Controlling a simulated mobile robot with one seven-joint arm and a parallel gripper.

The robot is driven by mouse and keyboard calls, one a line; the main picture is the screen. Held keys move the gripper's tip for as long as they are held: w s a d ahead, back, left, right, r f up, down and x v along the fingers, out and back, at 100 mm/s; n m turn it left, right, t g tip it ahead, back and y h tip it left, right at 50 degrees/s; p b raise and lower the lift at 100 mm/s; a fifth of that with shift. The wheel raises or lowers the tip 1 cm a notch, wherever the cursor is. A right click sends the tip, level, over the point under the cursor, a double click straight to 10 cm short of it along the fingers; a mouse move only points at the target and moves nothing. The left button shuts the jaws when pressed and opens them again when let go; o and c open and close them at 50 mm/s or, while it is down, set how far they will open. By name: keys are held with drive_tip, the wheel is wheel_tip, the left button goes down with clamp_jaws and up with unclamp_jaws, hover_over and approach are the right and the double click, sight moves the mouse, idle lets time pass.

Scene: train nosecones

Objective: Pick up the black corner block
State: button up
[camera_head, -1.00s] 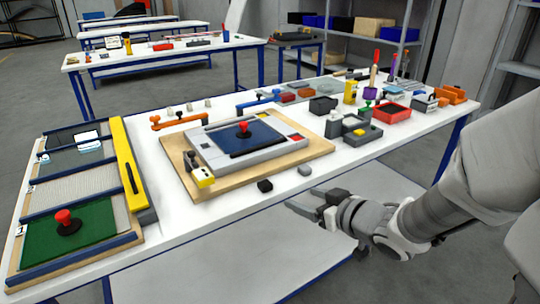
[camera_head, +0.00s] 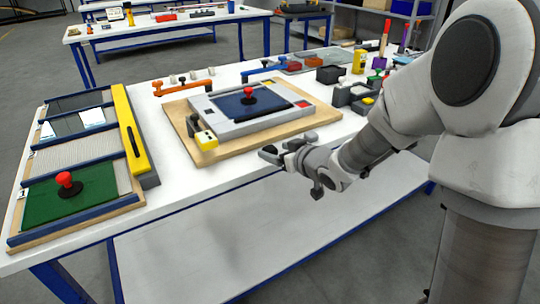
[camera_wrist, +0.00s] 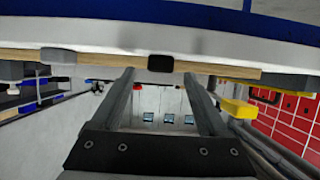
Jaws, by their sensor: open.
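The black corner block (camera_wrist: 160,62) is a small dark block with rounded corners. In the wrist view it sits in front of the wooden board's edge, lined up between my two fingers and just beyond their tips. My gripper (camera_wrist: 158,76) is open with nothing between its fingers. In the head view my gripper (camera_head: 272,152) is low over the table's front edge, near the front of the wooden board (camera_head: 215,153). There I cannot tell the black block apart from the gripper that covers its spot.
The board carries a grey frame (camera_head: 215,128) with a red knob (camera_head: 249,92). A yellow bar (camera_head: 128,125) and a panel tray with a green plate (camera_head: 90,200) lie at left. Grey blocks (camera_head: 350,95) stand at right. White table shows between tray and board.

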drive_tip(key=shift+x, duration=1.2)
clamp_jaws()
